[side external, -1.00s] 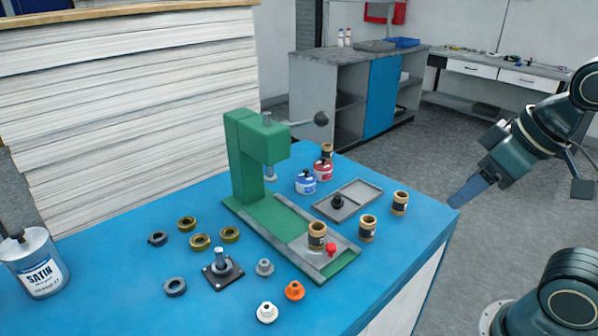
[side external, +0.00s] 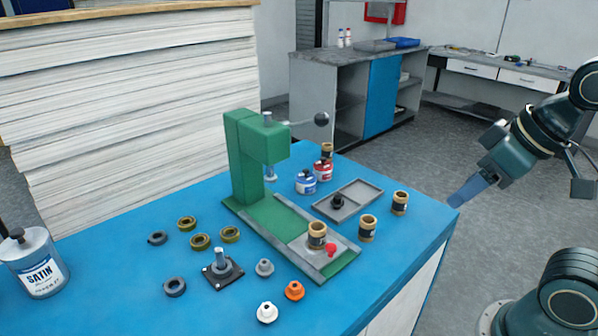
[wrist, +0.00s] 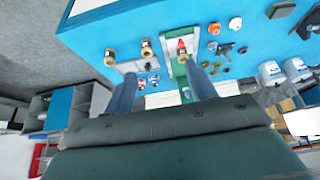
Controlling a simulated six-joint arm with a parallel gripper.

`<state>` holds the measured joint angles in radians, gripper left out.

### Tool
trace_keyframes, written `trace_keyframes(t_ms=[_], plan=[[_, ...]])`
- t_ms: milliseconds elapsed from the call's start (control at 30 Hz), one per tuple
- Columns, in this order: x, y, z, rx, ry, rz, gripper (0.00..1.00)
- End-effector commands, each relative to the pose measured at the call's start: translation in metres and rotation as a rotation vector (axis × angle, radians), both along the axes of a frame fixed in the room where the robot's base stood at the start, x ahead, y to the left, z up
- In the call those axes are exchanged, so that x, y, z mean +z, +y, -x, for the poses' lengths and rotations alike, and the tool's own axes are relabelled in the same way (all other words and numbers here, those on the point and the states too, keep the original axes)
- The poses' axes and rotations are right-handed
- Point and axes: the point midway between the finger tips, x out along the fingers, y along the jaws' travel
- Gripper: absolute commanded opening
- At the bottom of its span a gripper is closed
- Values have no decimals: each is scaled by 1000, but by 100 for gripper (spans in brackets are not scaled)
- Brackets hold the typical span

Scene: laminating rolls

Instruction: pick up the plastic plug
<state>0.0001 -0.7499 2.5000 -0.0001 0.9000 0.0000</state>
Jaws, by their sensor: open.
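Several small plug-like pieces stand on the blue table; I cannot tell which is the plastic plug. A white one (side external: 267,312), an orange one (side external: 294,291) and a grey one (side external: 265,267) are near the front. The white one (wrist: 235,23) and orange one (wrist: 213,29) also show at the top of the wrist view. A black piece (side external: 338,202) sits in a grey tray (side external: 363,196). My gripper (side external: 466,194) is open and empty beyond the table's right edge, apart from all of them. Its two fingers (wrist: 160,72) frame the table in the wrist view.
A green press (side external: 247,170) stands mid-table, with a cardboard roll (side external: 317,235) and red knob (side external: 331,250) on its base. More rolls (side external: 368,228), rings (side external: 200,242), a black flange with a spindle (side external: 222,270) and paint cans (side external: 306,182) stand around. The front right of the table is clear.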

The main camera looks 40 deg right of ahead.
Motion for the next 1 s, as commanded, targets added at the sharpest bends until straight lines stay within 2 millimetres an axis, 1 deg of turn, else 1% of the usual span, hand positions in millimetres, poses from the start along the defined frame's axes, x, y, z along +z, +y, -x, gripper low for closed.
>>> trace_keyframes(t_ms=[467,533,567,867,1000], plan=[[0,0,0,0,0,0,56],[0,0,0,0,0,0,46],[0,0,0,0,0,0,45],[0,0,-1,-2,0,-2,45],[2,2,-5,-26,6,-21,45]])
